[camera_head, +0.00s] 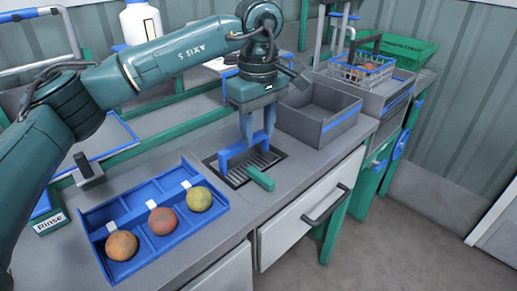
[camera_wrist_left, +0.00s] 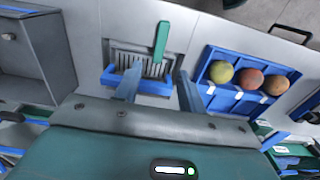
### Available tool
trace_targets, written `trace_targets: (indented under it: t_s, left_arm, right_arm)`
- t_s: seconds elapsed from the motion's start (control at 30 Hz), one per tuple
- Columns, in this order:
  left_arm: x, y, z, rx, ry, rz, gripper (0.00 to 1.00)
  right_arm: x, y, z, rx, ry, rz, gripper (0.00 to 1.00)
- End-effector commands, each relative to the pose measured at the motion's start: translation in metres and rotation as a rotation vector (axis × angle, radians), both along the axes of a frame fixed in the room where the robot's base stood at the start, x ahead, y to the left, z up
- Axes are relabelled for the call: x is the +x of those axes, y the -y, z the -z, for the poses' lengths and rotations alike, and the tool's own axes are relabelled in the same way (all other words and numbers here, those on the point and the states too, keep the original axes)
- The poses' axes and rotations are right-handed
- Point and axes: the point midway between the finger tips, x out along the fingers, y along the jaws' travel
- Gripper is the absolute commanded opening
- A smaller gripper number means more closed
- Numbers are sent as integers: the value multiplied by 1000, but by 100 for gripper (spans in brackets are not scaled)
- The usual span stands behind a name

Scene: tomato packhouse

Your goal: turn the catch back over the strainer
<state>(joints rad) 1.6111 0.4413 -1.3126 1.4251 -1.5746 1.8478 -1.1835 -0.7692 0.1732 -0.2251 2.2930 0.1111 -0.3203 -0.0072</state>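The strainer (camera_head: 262,161) is a dark slotted grate set in the grey worktop, with a blue bar (camera_head: 232,154) along one side. It also shows in the wrist view (camera_wrist_left: 150,68). The catch (camera_head: 261,179) is a green bar at the strainer's edge; in the wrist view the catch (camera_wrist_left: 161,40) points away from the grate, its near end overlapping it. My left gripper (camera_head: 258,138) points down over the strainer, its two blue fingers apart with nothing seen between them. In the wrist view one finger overlaps the blue bar; I cannot tell whether they touch. My right gripper is not in view.
A blue tray (camera_head: 104,238) with three tomatoes stands left of the strainer. A grey open bin (camera_head: 335,132) stands close on the right. A wire basket (camera_head: 345,72) and a green crate (camera_head: 418,52) are farther back. A drawer (camera_head: 290,228) is below the worktop's front edge.

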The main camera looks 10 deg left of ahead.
Motion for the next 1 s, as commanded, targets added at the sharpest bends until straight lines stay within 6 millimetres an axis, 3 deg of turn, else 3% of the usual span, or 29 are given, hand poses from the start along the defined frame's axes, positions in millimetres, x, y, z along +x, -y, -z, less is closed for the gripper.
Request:
trace_targets:
  t_s: [0.2,0.67,1.0]
  left_arm:
    - [0,1,-24,-1,1,1,40]
    - [0,0,-35,0,0,1,40]
    - [0,0,-123,0,0,1,40]
  right_arm:
    - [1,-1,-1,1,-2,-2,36]
    - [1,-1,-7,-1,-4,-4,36]
    - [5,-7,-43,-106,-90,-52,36]
